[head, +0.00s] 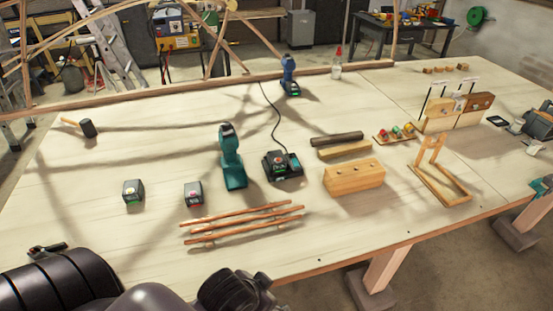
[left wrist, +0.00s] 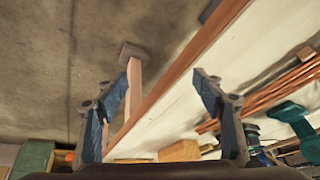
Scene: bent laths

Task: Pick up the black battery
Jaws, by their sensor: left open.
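Two small dark batteries stand apart on the left of the workbench in the head view. One battery (head: 133,191) has a green mark low on its side, and the other battery (head: 194,193) has a red mark. Both look blackish, and I cannot tell which is the black one by colour alone. My left gripper (left wrist: 165,110) is open and empty in the left wrist view, its blue-grey fingers spread over the bench edge and floor. Neither battery can be clearly made out there. My right gripper is in neither view.
Reddish laths (head: 242,222) lie near the front edge, right of the batteries. A teal drill (head: 232,160) stands behind them, beside a black charger (head: 282,166) with a cable. A wooden block (head: 354,178) lies further right. A mallet (head: 87,128) lies at back left. Bench left of the batteries is clear.

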